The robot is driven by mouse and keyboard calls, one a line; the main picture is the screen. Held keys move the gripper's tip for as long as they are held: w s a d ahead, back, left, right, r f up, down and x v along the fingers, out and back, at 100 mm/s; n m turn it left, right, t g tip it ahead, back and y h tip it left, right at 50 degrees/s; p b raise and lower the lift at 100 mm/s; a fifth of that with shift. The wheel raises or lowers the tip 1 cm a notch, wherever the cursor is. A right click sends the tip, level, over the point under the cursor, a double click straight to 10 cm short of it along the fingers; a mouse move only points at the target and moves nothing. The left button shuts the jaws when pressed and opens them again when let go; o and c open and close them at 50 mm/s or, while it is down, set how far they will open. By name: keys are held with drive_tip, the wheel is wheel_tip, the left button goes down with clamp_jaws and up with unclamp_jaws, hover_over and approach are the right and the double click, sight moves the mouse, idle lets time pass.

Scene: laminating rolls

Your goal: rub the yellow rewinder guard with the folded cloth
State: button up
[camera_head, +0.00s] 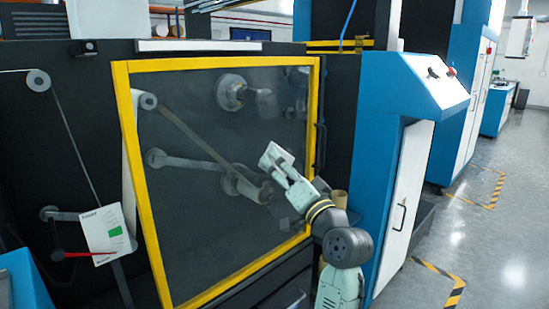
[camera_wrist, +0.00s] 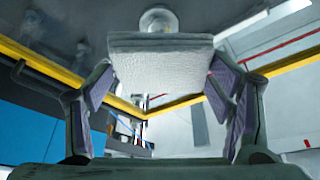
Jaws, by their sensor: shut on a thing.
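The rewinder guard is a dark see-through panel in a yellow frame (camera_head: 122,108) on the machine front. Its yellow frame also crosses the wrist view (camera_wrist: 45,66). My gripper (camera_head: 284,175) is in front of the panel's right half, inside the frame. In the wrist view, my gripper (camera_wrist: 160,84) is shut on the folded cloth (camera_wrist: 161,66), a pale, textured flat pad held between the two fingers. In the head view, the cloth (camera_head: 272,155) is at the gripper's far end, over the panel. I cannot tell whether it touches the panel.
A dark handle (camera_head: 320,146) is at the frame's right edge. Rollers show behind the panel. A white tag (camera_head: 107,234) hangs left of the guard. A blue and white cabinet (camera_head: 408,130) stands close on the right, with open floor (camera_head: 447,240) beyond it.

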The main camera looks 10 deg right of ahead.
sight(248, 168)
drive_tip(key=s+a+f+p, duration=0.2)
drive_tip(key=s+a+f, duration=0.25)
drive_tip(key=a, duration=0.25)
drive_tip(key=shift+w+a+p, duration=0.75)
drive_tip(key=shift+w+a, duration=1.4)
drive_tip(key=shift+a, duration=0.1)
drive_tip(key=shift+w+a, duration=0.55)
drive_tip(key=shift+w, duration=0.25)
drive_tip(key=shift+w+d+f+b, duration=0.1)
drive_tip(key=shift+w+d+b, duration=0.35)
drive_tip(key=shift+d, duration=0.25)
drive_tip(key=shift+w+d+b, duration=0.3)
drive_tip(key=shift+w+d, duration=0.15)
drive_tip(key=shift+d, duration=0.25)
drive_tip(key=shift+w+d+b, duration=1)
drive_tip(key=shift+w+d, duration=0.35)
drive_tip(key=shift+d, duration=0.3)
